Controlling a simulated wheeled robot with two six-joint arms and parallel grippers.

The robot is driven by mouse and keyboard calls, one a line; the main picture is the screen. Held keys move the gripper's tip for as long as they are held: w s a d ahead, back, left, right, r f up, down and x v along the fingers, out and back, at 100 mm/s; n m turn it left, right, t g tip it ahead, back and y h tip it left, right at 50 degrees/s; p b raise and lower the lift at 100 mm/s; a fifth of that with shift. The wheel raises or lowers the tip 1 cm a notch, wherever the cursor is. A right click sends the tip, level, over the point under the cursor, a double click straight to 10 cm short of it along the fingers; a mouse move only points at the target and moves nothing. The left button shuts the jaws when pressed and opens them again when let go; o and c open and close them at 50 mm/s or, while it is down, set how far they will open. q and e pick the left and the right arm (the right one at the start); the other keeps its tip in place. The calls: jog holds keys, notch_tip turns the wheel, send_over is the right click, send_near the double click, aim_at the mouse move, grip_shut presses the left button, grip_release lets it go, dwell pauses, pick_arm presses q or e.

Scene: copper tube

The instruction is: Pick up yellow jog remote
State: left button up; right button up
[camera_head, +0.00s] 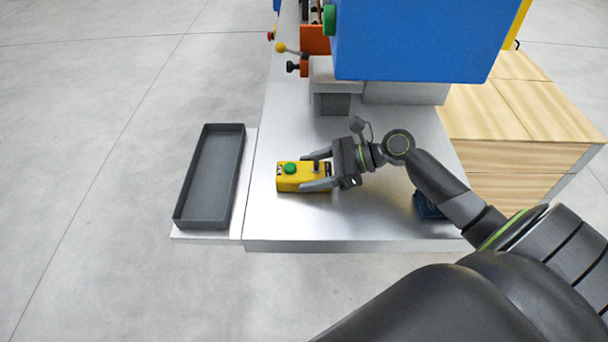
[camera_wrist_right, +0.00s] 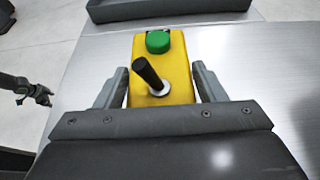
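The yellow jog remote (camera_head: 290,184) lies on the metal table near its front left part. It has a green button and a black joystick; the right wrist view shows it too (camera_wrist_right: 178,75). My right gripper (camera_head: 318,171) reaches over the remote from the right, with one finger along each long side. In the right wrist view (camera_wrist_right: 160,85) narrow gaps show between the fingers and the remote, so it looks open around it. A dark gripper-like part at the left edge of the right wrist view seems to be my left gripper (camera_wrist_right: 45,95); its fingers are too small to judge.
A long dark grey tray (camera_head: 181,219) lies left of the remote on a lower metal ledge. A blue machine (camera_head: 415,40) stands behind, with a grey block (camera_head: 335,104) below it. A dark blue object (camera_head: 428,208) sits at the right, partly behind my arm. Wooden boxes (camera_head: 510,110) stand right.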

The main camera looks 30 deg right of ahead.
aim_at(312, 170)
jog(key=c, duration=0.7)
jog(key=shift+r, duration=0.15)
notch_tip(312, 170, up, 10)
jog(key=shift+f, duration=0.1)
jog(key=shift+p, duration=0.45)
